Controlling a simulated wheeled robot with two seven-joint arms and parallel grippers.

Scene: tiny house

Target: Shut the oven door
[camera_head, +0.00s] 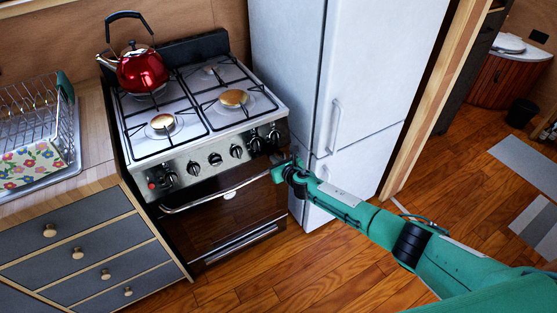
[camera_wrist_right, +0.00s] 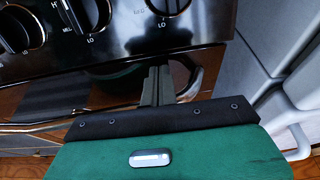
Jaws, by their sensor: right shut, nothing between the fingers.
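The oven door (camera_head: 222,222) is a dark glossy panel with a curved silver handle (camera_head: 190,205), below the stove's knob panel. It looks upright and close to the oven front; I cannot tell whether a small gap is left at its top. My right gripper (camera_head: 280,174) is at the upper right end of the door, by the handle's end. In the right wrist view, its dark fingers (camera_wrist_right: 157,84) are together and empty, beside the curved handle end (camera_wrist_right: 188,78). Whether they touch the handle or door is unclear. My left gripper is not in view.
The stove top (camera_head: 190,105) holds a red kettle (camera_head: 143,72). A white fridge (camera_head: 335,90) stands close on the right. Drawers (camera_head: 75,245) and a counter with a dish rack (camera_head: 38,130) are on the left. The wooden floor in front (camera_head: 270,280) is clear.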

